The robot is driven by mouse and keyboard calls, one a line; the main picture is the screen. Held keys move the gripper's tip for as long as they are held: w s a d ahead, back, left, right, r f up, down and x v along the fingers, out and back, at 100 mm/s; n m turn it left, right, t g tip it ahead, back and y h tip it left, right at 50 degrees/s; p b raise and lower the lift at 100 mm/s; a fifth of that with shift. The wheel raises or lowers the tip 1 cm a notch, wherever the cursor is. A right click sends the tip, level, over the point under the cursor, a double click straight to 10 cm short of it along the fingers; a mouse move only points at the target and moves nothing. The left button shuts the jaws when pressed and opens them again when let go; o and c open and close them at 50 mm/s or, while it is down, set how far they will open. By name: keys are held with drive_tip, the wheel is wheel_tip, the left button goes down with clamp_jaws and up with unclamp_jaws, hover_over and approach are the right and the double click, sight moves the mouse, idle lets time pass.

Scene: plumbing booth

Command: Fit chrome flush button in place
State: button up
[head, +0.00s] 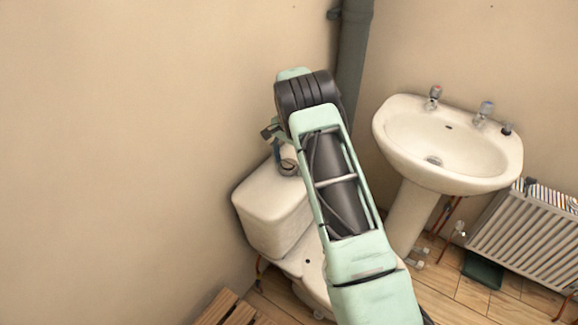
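The white toilet cistern (268,205) stands against the left wall, with its flat lid on top. A small round greyish piece (288,168) shows at the lid's back edge, beside my arm. It may be the chrome flush button or its seat; I cannot tell which. My gripper (281,157) is just above this spot, small and mostly hidden behind my own arm. Whether its fingers are open or shut, or hold anything, does not show.
A white pedestal basin (455,140) with two taps stands to the right. Beyond it is a radiator (530,235). A dark grey pipe (354,60) runs down the corner behind my arm. A slatted wooden piece (228,310) is at the bottom left. The left wall is bare.

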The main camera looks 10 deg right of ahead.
wheel_tip(320, 180, up, 11)
idle(0.3)
drive_tip(key=shift+f, duration=0.1)
